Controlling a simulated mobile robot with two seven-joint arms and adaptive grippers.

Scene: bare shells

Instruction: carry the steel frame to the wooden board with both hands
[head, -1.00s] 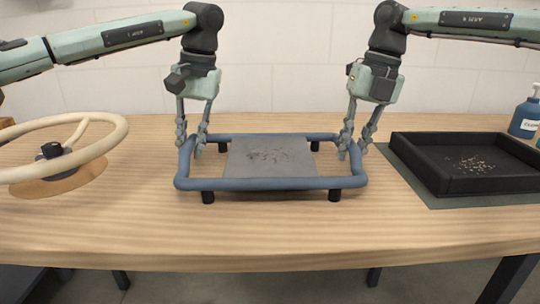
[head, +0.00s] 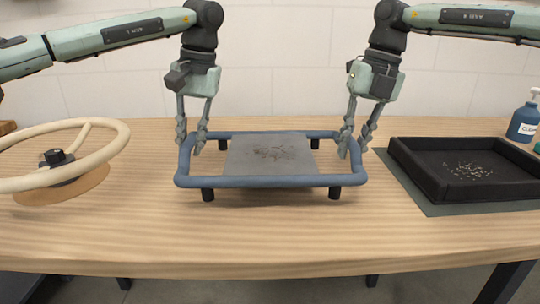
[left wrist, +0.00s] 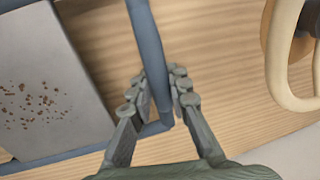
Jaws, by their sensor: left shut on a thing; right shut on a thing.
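The steel frame (head: 265,181) is a blue-grey tubular rectangle with short black feet, level at the middle of the wooden table. My left gripper (head: 191,145) is shut on its left side bar, which also shows between the fingers in the left wrist view (left wrist: 150,58). My right gripper (head: 350,147) is shut on its right side bar. A grey sheet (head: 300,150) with brown specks shows inside the frame's outline. I cannot tell whether the feet touch the table. I cannot make out a separate wooden board.
A cream steering wheel (head: 112,152) over a round brown base stands left on the wooden table (head: 270,230). A black tray (head: 420,178) with light crumbs lies on a grey-green mat at right. A blue bottle (head: 523,122) stands behind it. The table's front strip is clear.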

